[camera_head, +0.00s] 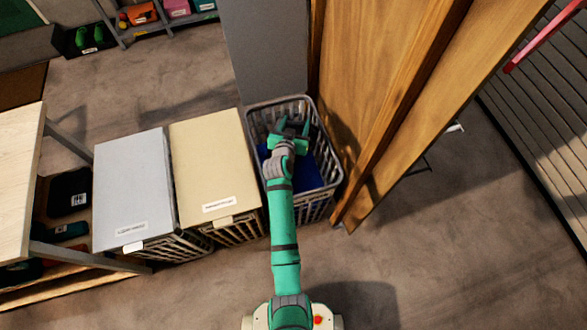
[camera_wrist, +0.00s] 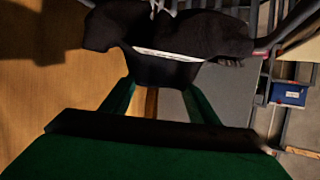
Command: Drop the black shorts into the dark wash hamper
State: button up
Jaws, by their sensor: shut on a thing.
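My gripper (camera_head: 291,130) is over the open grey slatted hamper (camera_head: 325,196) in the head view. The wrist view shows its green fingers (camera_wrist: 158,98) shut on the black shorts (camera_wrist: 190,32), dark cloth with a pale band and a white drawstring. The shorts are hard to make out in the head view, where the gripper and arm cover that spot. Blue cloth or lining (camera_head: 308,172) shows inside the open hamper. No label is visible on it, so I cannot read whether it is the dark wash one.
Left of the open hamper stand a hamper with a cream lid (camera_head: 212,160) and one with a light grey lid (camera_head: 133,185), both closed, their labels too small to read. A wooden panel (camera_head: 375,90) stands close on the right. A table (camera_head: 20,170) is at far left.

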jog(key=o, duration=1.6)
jog(key=shift+o, duration=0.2)
jog(key=v, duration=1)
jog(key=shift+s, duration=0.4)
jog(key=shift+w+a+r, duration=0.1)
jog(key=shift+a, duration=0.05)
